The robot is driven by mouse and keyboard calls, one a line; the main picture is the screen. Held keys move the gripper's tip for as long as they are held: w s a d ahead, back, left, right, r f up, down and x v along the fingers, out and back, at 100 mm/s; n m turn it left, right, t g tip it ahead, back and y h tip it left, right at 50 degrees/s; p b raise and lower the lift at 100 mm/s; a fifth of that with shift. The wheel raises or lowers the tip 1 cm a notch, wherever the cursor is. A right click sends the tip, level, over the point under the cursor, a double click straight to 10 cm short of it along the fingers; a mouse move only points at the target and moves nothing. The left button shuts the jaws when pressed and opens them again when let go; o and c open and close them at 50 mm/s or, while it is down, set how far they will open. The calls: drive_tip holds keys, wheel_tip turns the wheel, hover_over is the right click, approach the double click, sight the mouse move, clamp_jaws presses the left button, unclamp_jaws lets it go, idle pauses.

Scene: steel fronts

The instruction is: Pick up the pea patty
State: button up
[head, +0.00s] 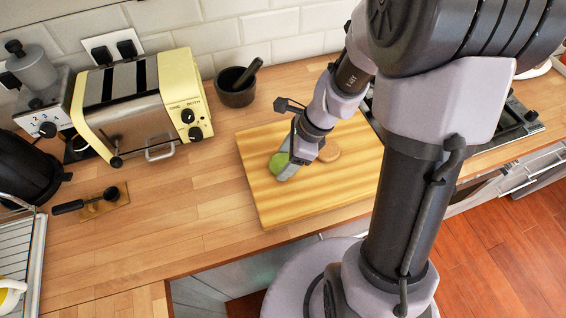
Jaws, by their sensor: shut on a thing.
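The pea patty (277,162) is a green round disc on the wooden cutting board (270,205). My gripper (287,172) is at the patty, shut on it, and covers its right side. The fingertips are low over the board. I cannot tell whether the patty touches the board or is just above it. A tan round patty (330,152) lies on the board right of my gripper, partly hidden by it.
A cream toaster (140,105) stands on the wooden counter at the left. A dark mortar with a pestle (237,90) stands behind the board. A dark hob (515,120) is to the right. The counter left of the board is clear.

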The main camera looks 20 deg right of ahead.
sight(280, 165)
drive_tip(key=shift+r, duration=0.1)
drive_tip(key=shift+r+p, duration=0.3)
drive_tip(key=shift+r, duration=0.05)
drive_tip(key=p+v, duration=0.2)
drive_tip(key=v, duration=0.1)
drive_tip(key=shift+s+a+r, duration=0.1)
drive_tip(key=shift+s+a, duration=0.1)
drive_tip(key=shift+s, duration=0.05)
drive_tip(key=s+d, duration=0.2)
drive_tip(key=s, duration=0.2)
drive_tip(key=s+d, duration=0.3)
drive_tip(key=s, duration=0.1)
drive_tip(key=s+d, duration=0.2)
drive_tip(key=s, duration=0.2)
drive_tip(key=shift+s+d+r, duration=0.15)
drive_tip(key=shift+r, duration=0.2)
drive_tip(key=shift+s+d+r, duration=0.2)
drive_tip(key=shift+r, duration=0.1)
drive_tip(key=w+d+r+p, duration=0.35)
drive_tip(key=d+p, duration=0.25)
drive_tip(key=d, duration=0.2)
drive_tip(key=w+d+r+p, duration=0.3)
drive_tip(key=d+r+p, duration=0.2)
drive_tip(key=d, duration=0.4)
drive_tip(key=w+d+p, duration=0.3)
drive_tip(key=d, duration=0.6)
drive_tip(key=w+d+p, duration=0.4)
drive_tip(key=d, duration=0.5)
drive_tip(key=shift+d, duration=0.3)
